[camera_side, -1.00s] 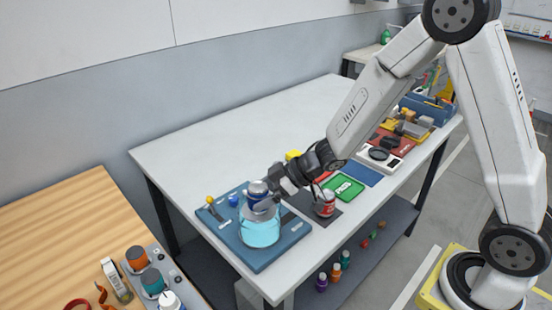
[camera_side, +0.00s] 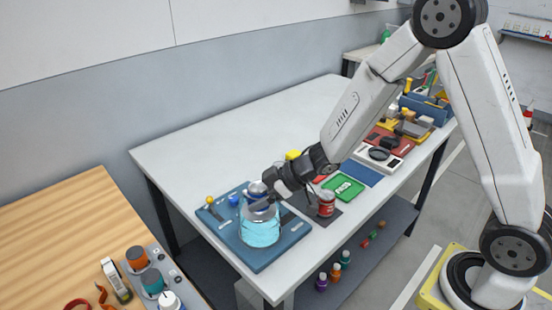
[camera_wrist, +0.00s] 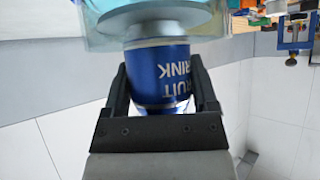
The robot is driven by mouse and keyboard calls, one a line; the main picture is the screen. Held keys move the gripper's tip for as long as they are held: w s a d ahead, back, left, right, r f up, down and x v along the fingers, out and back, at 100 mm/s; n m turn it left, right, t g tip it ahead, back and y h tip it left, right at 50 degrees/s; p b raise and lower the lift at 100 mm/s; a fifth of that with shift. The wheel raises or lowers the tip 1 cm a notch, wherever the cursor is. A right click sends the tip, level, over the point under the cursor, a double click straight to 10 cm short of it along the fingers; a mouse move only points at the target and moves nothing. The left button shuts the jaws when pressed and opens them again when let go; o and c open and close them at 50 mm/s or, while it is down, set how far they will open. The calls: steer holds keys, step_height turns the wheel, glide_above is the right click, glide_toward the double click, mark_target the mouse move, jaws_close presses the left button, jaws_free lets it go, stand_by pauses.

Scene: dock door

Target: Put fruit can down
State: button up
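The fruit can (camera_wrist: 160,75) is blue with a silver end and upside-down lettering in the wrist view. It is between the two fingers of my gripper (camera_wrist: 158,85), which sit close against its sides. In the side view, the can (camera_side: 257,188) shows partly, at the mouth of a clear beaker (camera_side: 260,232) with light blue liquid. My gripper (camera_side: 272,194) reaches it from the right. The wrist view shows the beaker (camera_wrist: 115,25) along the top edge, beside the can's silver end. I cannot tell whether can and beaker touch.
The beaker stands on a blue board (camera_side: 270,258) at the table's front corner. A red can (camera_side: 326,203) stands just right of my gripper on a dark mat. A green tray (camera_side: 343,187) lies beyond. The white table's (camera_side: 235,135) back left is clear.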

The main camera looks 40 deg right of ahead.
mark_target(258, 186)
jaws_close()
steer(key=shift+r, duration=0.15)
steer(key=shift+r, duration=4.9)
